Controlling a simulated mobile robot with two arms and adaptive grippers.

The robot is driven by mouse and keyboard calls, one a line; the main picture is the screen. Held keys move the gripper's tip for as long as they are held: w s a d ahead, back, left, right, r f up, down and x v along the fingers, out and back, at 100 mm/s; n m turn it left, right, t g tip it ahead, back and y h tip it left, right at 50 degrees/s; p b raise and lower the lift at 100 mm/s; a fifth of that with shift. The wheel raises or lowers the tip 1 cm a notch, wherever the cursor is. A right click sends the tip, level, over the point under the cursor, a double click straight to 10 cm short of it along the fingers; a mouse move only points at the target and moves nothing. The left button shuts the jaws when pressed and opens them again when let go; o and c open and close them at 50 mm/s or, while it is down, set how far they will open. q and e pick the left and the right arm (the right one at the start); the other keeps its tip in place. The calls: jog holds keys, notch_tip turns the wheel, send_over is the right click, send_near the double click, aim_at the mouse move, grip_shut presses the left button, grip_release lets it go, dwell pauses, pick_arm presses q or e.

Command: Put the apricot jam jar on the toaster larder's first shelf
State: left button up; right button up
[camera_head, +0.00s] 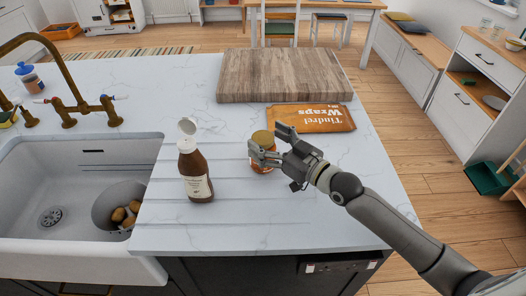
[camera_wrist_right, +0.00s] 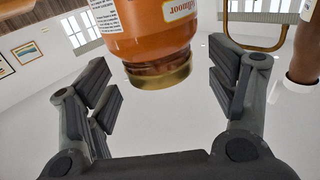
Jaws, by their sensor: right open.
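The jam jar (camera_head: 262,165), amber with a gold lid, stands upright on the white marble counter. Its label is not readable as apricot. My right gripper (camera_head: 268,141) is open at the jar, with its fingers on either side of the upper part. In the right wrist view the jar (camera_wrist_right: 150,35) appears upside down, lid down, between the spread fingers of the right gripper (camera_wrist_right: 165,85), with gaps on both sides. My left gripper is not in view. I cannot make out which unit is the toaster larder.
A brown bottle (camera_head: 196,175) with a white cap stands left of the jar. A wraps packet (camera_head: 312,119) and a wooden board (camera_head: 283,75) lie behind. The sink (camera_head: 60,190) is at left. White drawer units (camera_head: 470,80) stand across the floor at right.

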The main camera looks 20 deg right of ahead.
jog(key=shift+x, duration=1.05)
jog(key=shift+s, duration=0.1)
grip_shut()
jog(key=shift+r, duration=0.15)
